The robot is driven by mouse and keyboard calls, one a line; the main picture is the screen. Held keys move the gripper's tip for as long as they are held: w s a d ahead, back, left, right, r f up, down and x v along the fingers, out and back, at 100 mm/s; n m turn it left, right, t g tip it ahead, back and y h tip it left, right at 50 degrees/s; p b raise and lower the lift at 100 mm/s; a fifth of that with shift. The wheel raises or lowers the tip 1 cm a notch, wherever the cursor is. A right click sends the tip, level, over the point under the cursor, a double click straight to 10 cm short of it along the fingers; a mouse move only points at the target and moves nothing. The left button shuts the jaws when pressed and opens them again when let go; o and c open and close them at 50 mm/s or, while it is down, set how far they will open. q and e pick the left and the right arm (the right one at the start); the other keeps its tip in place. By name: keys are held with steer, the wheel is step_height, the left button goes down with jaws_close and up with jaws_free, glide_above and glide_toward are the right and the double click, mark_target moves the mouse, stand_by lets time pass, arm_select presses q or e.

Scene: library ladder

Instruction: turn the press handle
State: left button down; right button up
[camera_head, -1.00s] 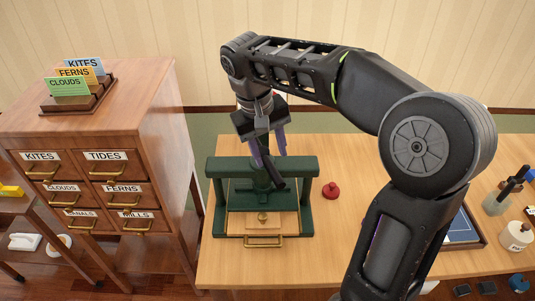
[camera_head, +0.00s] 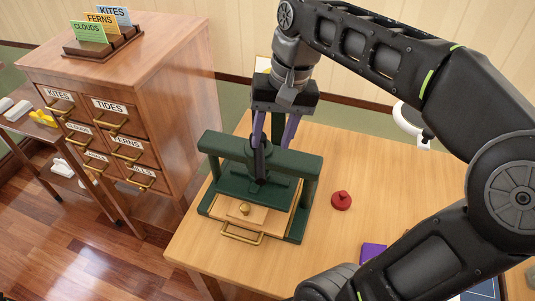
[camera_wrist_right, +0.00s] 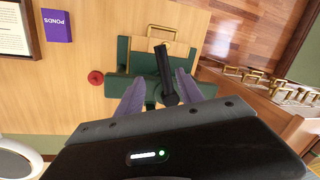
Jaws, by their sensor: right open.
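The green press (camera_head: 225,146) stands on the wooden table, with a wooden drawer-like board (camera_head: 240,212) with a brass knob and pull under its crossbar. Its black handle (camera_head: 260,160) rises at the middle of the crossbar; it also shows in the right wrist view (camera_wrist_right: 164,70) as a bar with a round end. My right gripper (camera_head: 273,138) is above the press, pointing down. Its two purple fingers are open, one on each side of the handle in the right wrist view (camera_wrist_right: 160,92). Whether they touch it I cannot tell. My left gripper is not in view.
A red knob-like piece (camera_head: 341,200) lies right of the press. A purple box (camera_head: 372,252) lies nearer the table's front. A labelled drawer cabinet (camera_head: 180,95) stands to the left, with a card rack (camera_head: 104,40) on top. My right arm covers the table's right side.

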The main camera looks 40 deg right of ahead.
mark_target(261, 165)
steer(key=f, duration=0.2)
steer(key=a+f, duration=0.1)
steer(key=f, duration=0.2)
steer(key=w+a+f, duration=0.1)
steer(key=f, duration=0.1)
steer(key=shift+f+p, duration=0.3)
steer(key=shift+f, duration=0.05)
jaws_close()
stand_by(0.5)
stand_by(1.0)
